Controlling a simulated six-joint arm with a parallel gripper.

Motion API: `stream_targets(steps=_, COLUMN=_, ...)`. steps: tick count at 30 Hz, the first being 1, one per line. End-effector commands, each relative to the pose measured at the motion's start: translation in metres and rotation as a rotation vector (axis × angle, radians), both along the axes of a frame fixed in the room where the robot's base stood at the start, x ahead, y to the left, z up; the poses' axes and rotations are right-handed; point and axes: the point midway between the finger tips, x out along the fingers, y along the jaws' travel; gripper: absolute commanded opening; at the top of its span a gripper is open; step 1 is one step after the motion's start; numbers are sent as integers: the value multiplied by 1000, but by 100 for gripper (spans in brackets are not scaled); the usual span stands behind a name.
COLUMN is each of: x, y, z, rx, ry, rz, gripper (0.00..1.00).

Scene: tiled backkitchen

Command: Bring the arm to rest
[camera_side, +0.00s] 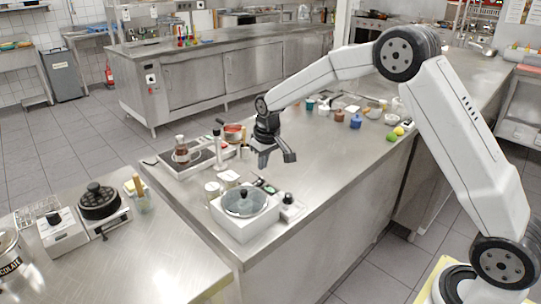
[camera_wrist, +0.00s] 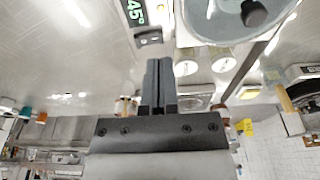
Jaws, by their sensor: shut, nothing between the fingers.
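My gripper (camera_side: 276,158) hangs above the steel counter (camera_side: 322,165) in the side view, apart from everything on it. In the wrist view my gripper (camera_wrist: 158,64) has its two dark fingers together with nothing between them.
A tray with a brown-filled flask (camera_side: 181,150) and a red pan (camera_side: 233,131) lies left of my gripper. The counter's middle is clear.

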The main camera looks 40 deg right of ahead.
Motion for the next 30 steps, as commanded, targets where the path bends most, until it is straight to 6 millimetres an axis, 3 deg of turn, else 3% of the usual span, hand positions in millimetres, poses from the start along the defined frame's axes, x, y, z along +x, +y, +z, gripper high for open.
stream_targets(steps=14, x=-105, y=15, z=9, rx=-1, ry=-28, rz=1, gripper=0)
stream_targets(steps=30, x=-237, y=25, z=-3, rx=1, ry=-59, rz=1, gripper=0)
